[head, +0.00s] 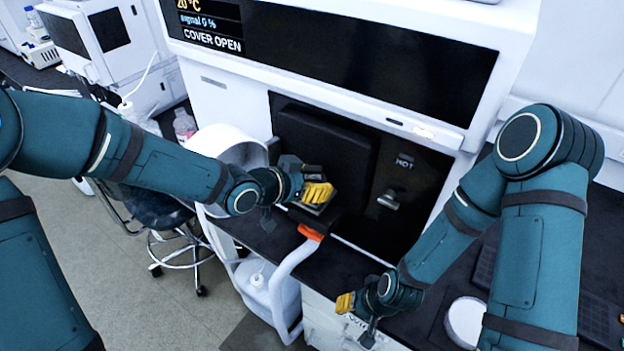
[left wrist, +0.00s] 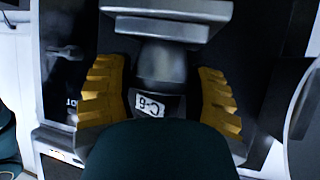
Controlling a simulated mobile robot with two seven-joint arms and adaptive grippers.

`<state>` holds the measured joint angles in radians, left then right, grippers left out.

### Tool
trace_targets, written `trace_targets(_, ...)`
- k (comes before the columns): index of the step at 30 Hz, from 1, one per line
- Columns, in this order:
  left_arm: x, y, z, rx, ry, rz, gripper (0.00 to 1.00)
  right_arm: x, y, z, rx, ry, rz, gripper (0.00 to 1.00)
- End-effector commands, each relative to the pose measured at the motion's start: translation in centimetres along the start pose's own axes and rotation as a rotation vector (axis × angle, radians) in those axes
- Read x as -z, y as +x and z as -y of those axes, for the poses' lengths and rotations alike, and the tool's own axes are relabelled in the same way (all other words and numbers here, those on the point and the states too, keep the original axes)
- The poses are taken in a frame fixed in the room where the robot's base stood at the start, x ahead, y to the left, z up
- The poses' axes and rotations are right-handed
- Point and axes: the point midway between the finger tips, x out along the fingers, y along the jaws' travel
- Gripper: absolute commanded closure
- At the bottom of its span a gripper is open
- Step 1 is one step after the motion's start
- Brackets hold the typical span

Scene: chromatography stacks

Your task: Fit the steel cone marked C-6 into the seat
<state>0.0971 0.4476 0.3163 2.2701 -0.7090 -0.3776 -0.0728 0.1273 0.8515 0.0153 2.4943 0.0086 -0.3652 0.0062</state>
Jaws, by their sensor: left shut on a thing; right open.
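The grey steel cone (left wrist: 162,62) shows between the yellow fingers of my left gripper in the left wrist view. A white label marked C-6 (left wrist: 150,105) reads upside down below its neck. My left gripper (head: 318,193) is shut on the cone in front of the instrument's dark recess. In the head view the fingers cover much of the cone. My right gripper (head: 354,318) is open and empty, low in front of the bench edge. I cannot make out the seat for certain in either view.
The white instrument (head: 215,95) displays COVER OPEN. A black block (head: 325,148) stands behind my left gripper. A metal fitting (head: 388,200) is beside it, below a HOT mark. An orange piece (head: 310,233) is below my left gripper. A round white dish (head: 466,320) lies at right.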

Motion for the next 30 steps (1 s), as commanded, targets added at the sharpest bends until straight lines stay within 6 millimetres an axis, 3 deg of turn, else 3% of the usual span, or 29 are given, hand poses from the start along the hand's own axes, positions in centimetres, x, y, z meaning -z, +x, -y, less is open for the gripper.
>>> trace_targets(30, -0.75, 0.45, 0.00, 0.000, 0.000, -0.001, 0.85, -0.12, 0.80, -0.29, 0.000, -0.001, 0.001, 0.53)
